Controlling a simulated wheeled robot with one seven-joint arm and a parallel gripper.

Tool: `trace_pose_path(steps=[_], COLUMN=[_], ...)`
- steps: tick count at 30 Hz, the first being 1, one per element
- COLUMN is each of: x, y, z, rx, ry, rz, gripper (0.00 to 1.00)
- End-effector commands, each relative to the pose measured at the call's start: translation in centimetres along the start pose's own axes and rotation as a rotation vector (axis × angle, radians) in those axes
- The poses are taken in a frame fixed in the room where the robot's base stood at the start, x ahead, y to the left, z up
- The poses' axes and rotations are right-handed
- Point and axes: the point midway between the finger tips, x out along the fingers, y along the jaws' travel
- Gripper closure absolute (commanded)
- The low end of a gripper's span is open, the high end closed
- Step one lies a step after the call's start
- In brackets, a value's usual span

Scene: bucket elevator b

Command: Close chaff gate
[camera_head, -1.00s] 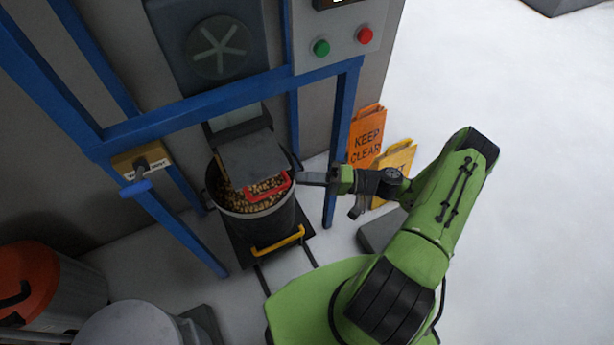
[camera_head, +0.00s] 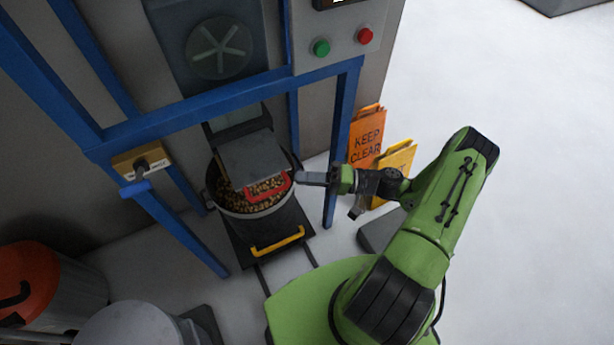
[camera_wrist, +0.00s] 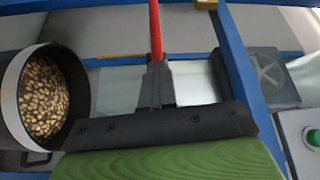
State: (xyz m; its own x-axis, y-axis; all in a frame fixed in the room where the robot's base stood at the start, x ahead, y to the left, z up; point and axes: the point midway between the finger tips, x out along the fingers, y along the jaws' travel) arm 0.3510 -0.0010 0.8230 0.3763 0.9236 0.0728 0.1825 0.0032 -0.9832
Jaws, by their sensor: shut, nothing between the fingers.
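A grey plate (camera_head: 252,156) with a red handle (camera_head: 268,190) at its front, which I take for the chaff gate, sits over a bucket (camera_head: 212,187) of grain in the head view. In the wrist view a red bar (camera_wrist: 155,30) runs from the top edge down to my fingers; I cannot tell if they touch it. My gripper (camera_head: 312,178) is shut and empty, just right of the bucket and the red handle. In the wrist view its closed fingers (camera_wrist: 156,85) are at the centre, with the grain bucket (camera_wrist: 14,90) at the left.
Orange and yellow signs (camera_head: 366,145) stand behind my gripper. A panel with green and red buttons (camera_head: 340,45) is above.

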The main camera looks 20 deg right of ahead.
Motion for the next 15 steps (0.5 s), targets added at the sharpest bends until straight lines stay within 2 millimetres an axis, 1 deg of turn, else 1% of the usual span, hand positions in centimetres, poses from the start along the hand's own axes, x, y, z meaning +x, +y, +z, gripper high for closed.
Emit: trace_pose_path(steps=[6,13,14,15], x=[0.00,0.00,0.00,0.00], y=[0.00,-0.01,-0.01,-0.01], z=[0.00,0.00,0.00,0.00], rx=[0.000,0.000,0.000,0.000], ry=[0.000,0.000,0.000,0.000], rz=[0.000,0.000,0.000,0.000], gripper=[0.99,0.64,0.60,0.60])
